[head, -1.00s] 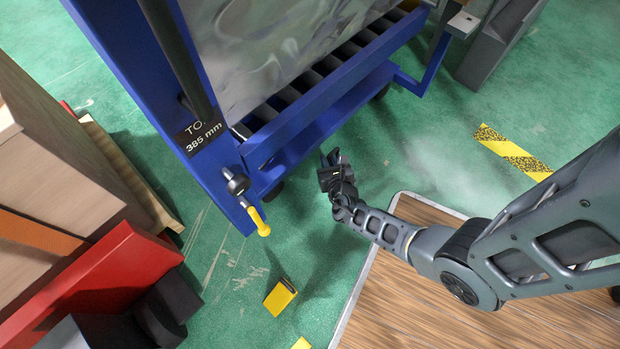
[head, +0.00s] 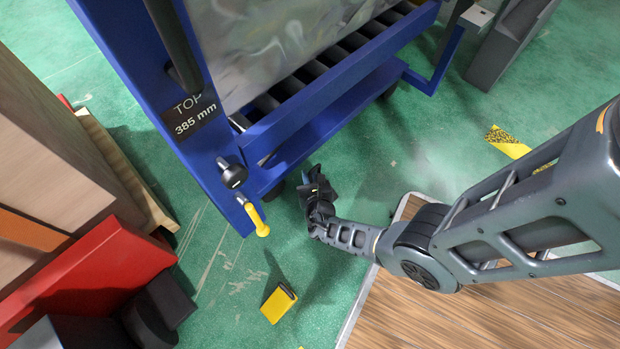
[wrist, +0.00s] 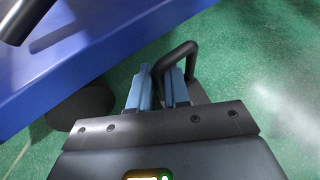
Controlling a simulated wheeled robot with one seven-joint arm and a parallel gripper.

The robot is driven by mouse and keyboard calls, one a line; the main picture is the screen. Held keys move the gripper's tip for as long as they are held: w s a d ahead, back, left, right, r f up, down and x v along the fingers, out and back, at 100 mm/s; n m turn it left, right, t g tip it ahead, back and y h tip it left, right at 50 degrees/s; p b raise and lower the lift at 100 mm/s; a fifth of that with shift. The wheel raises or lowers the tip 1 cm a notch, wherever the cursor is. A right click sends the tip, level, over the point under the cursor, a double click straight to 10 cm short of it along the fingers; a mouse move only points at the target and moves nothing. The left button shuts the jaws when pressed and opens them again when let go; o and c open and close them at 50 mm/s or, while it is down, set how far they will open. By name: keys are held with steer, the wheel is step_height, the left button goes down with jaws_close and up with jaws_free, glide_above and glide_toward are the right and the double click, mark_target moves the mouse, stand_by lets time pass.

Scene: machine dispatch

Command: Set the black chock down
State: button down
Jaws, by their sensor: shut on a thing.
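My gripper (wrist: 160,95) is shut on the black chock (wrist: 178,56). In the wrist view the chock's bent black handle rises between and beyond the two blue-grey jaws, and part of its dark body shows beside the right jaw. In the head view my gripper (head: 314,190) is low beside the blue cart, near its lower edge, with the chock (head: 320,178) a small dark shape at its tip. Most of the chock is hidden by the jaws. I cannot tell whether it touches the floor.
The blue cart (head: 146,105) with rollers stands just beyond my gripper; its dark caster (wrist: 80,108) is close by. A yellow-handled pin (head: 257,220) sticks out from it. A yellow block (head: 278,303) lies on the green floor. A wooden platform (head: 480,320) is at lower right.

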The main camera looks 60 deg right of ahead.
steer(key=c, duration=1.1)
jaws_free()
steer(key=s+a+r+m+g+y+p, duration=0.1)
steer(key=s+a+r+m+y+p, duration=0.2)
steer(key=s+a, duration=0.45)
steer(key=s+a+r+m+g+y+p, duration=0.1)
steer(key=s+a+m+p, duration=0.3)
steer(key=s, duration=0.7)
steer(key=s+a+r+m+y+b, duration=0.1)
steer(key=s+a+r+m+y, duration=0.2)
steer(key=s+a+r+m, duration=0.35)
step_height(320, 180, up, 40)
steer(key=w+a+m+t+y, duration=0.2)
steer(key=m+t, duration=0.6)
steer(key=m, duration=0.5)
steer(key=shift+w+f+y, duration=0.15)
steer(key=shift+w+y, duration=0.15)
steer(key=shift+y, duration=0.3)
